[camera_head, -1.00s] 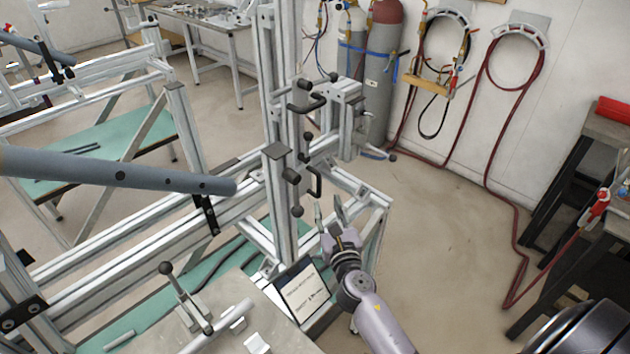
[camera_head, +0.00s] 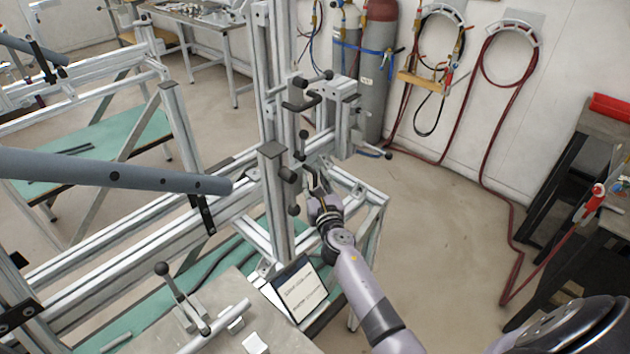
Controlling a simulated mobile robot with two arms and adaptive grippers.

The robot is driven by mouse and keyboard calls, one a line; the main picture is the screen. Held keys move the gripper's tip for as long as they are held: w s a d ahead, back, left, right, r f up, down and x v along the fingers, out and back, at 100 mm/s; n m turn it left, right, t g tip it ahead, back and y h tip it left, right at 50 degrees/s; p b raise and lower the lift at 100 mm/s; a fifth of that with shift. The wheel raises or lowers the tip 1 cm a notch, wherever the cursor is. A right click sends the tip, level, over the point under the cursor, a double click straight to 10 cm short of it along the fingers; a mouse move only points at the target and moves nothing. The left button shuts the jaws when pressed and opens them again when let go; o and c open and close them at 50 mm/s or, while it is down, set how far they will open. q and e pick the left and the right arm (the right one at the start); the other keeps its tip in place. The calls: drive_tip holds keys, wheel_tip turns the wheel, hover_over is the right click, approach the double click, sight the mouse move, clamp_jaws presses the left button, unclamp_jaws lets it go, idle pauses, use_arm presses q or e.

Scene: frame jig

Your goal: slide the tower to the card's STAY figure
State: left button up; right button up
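The tower (camera_head: 270,75) is an upright aluminium profile on the jig's rail, with black handles and ball-ended levers on its right side. My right gripper (camera_head: 315,175) is at the lower black handle on the tower, its fingers around or beside the bar; I cannot tell whether they touch it or are closed. The card (camera_head: 299,287) stands tilted in a dark frame below the tower, its writing too small to read. My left gripper is not in view.
A long grey tube (camera_head: 110,177) crosses from the left towards the tower. A toggle clamp (camera_head: 178,295) sits on the plate in front. Gas cylinders (camera_head: 378,70) and hoses stand at the back wall. The floor (camera_head: 440,215) on the right is clear.

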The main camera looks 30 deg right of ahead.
clamp_jaws()
drive_tip(key=shift+d, duration=0.1)
idle(0.6)
